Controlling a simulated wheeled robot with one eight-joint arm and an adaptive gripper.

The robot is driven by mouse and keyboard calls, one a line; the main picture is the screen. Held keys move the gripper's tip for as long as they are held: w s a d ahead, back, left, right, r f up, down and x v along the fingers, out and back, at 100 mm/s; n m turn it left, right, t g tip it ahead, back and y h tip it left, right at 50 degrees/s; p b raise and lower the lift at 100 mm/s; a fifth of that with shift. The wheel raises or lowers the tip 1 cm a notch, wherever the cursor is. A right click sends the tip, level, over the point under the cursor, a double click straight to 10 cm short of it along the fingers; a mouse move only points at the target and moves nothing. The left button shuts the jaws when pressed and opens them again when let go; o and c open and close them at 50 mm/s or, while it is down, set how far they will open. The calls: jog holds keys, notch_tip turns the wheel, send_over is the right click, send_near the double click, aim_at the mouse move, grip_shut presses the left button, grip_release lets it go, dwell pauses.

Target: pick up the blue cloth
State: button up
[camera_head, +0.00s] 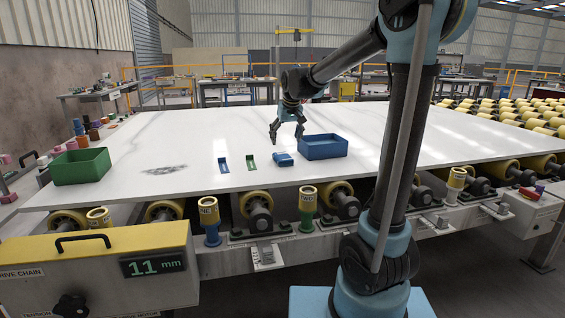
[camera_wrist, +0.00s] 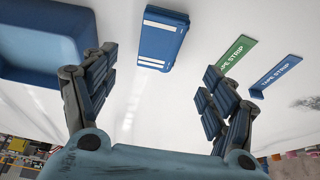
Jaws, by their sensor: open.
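The blue cloth (camera_head: 283,159) looks like a small folded blue block lying on the white slab, just left of the blue tray. In the wrist view the cloth (camera_wrist: 162,35) shows pale stripes and lies ahead of the fingertips, near the top edge. My gripper (camera_head: 287,137) hangs above the slab, fingers pointing down, behind the cloth and apart from it. In the wrist view my gripper (camera_wrist: 160,65) has its two fingers spread wide, with only bare slab between them.
The blue tray (camera_head: 323,148) stands close right of the cloth. A green tape strip (camera_head: 251,162) and a blue tape strip (camera_head: 223,165) lie to its left. A green bin (camera_head: 81,167) stands at the slab's left edge. The slab (camera_head: 200,125) behind is mostly clear.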

aim_at(283, 156)
jog(key=shift+x, duration=5.15)
jog(key=c, duration=1.3)
jog(key=shift+o, duration=0.2)
jog(key=shift+r, duration=0.1)
notch_tip(283, 156, up, 10)
jog(key=shift+o, duration=1.1)
